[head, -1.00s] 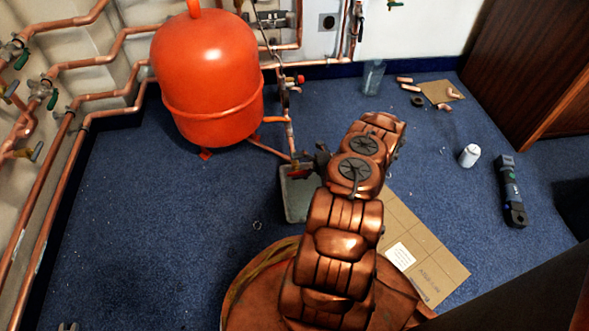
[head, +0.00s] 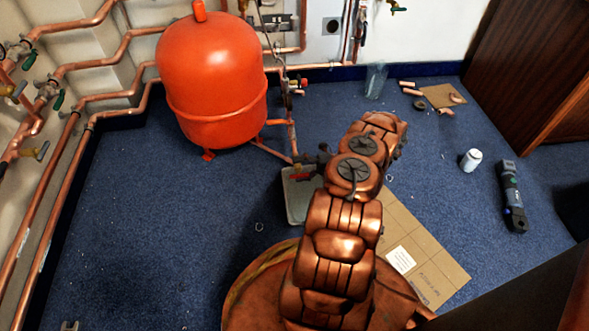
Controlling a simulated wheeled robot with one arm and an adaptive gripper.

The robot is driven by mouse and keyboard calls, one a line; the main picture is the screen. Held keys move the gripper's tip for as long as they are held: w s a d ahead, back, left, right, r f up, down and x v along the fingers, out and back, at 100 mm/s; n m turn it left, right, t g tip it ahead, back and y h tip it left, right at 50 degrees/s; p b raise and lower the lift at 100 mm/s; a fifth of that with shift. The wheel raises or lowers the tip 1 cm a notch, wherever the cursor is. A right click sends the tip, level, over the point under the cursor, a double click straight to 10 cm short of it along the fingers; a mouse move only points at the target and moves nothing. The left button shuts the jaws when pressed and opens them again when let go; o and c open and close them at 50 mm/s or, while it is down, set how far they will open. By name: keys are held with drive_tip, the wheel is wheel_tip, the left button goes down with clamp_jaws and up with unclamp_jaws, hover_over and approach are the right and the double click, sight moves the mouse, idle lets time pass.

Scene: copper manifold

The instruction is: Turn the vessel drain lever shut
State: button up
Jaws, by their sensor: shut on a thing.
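The red vessel (head: 211,85) stands on the blue carpet at the left of centre. A copper pipe (head: 271,152) runs from its base to the drain fitting, just above the grey tray. The small red drain lever (head: 301,177) shows there, lying roughly level. My gripper (head: 308,163), small and dark, is at the fitting and shut on the lever. My copper-coloured arm comes up from the bottom and hides part of the gripper. The exact finger contact is too small to see.
A grey tray (head: 297,207) sits under the fitting. Copper pipes with valves (head: 75,105) line the left wall. Flat cardboard (head: 425,258), a white can (head: 471,160), a dark tool (head: 512,195) and a clear container (head: 376,80) lie or stand to the right. Carpet at left is open.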

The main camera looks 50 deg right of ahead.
drive_tip(key=shift+t, duration=0.3)
drive_tip(key=d+r, duration=0.1)
drive_tip(key=s+d+r, duration=0.1)
drive_tip(key=d+r, duration=0.1)
drive_tip(key=shift+s, duration=0.1)
drive_tip(key=shift+s+d+r+p, duration=0.2)
drive_tip(key=shift+s+d+p, duration=0.05)
drive_tip(key=shift+s+p, duration=0.1)
drive_tip(key=shift+c, duration=0.4)
drive_tip(key=shift+s+d+f, duration=0.1)
drive_tip(key=shift+s+f, duration=0.1)
drive_tip(key=shift+s, duration=0.05)
drive_tip(key=c, duration=0.5)
drive_tip(key=shift+o, duration=0.2)
drive_tip(key=shift+s+d+f+b, duration=0.15)
drive_tip(key=shift+s+d+f, duration=0.15)
drive_tip(key=shift+s+d, duration=0.5)
drive_tip(key=shift+s+d+f+b, duration=0.15)
drive_tip(key=shift+s+d+f, duration=0.1)
drive_tip(key=shift+s+d, duration=0.5)
drive_tip(key=shift+r+p, duration=0.15)
drive_tip(key=shift+p, duration=0.4)
